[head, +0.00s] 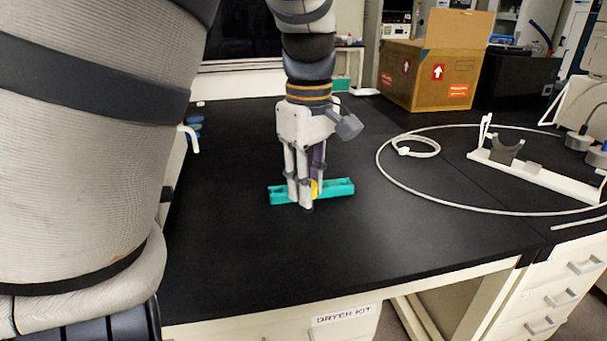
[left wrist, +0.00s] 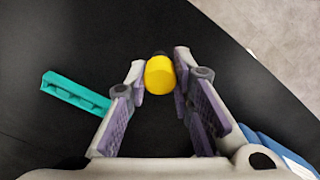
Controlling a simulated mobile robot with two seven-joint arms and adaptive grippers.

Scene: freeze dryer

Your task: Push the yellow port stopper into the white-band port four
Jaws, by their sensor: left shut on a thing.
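My left gripper (head: 306,197) points down over the black bench, at the teal rack. Its fingers are shut on the yellow port stopper (head: 314,188), and a small part of the stopper shows between them. In the left wrist view the yellow stopper (left wrist: 159,76) sits between the two fingertips, with a dark end beyond it. The teal rack (head: 338,188) lies partly behind the fingers; in the left wrist view the rack (left wrist: 75,93) is off to the left, apart from the stopper. I cannot make out the white-band port four. My right gripper is not in view.
A coiled pale hose (head: 383,170) loops over the bench's right side, around a white stand with a grey cradle (head: 507,150). A cardboard box (head: 428,78) stands at the back. Blue round parts and a white hooked piece (head: 190,138) show at the left edge. The front bench is clear.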

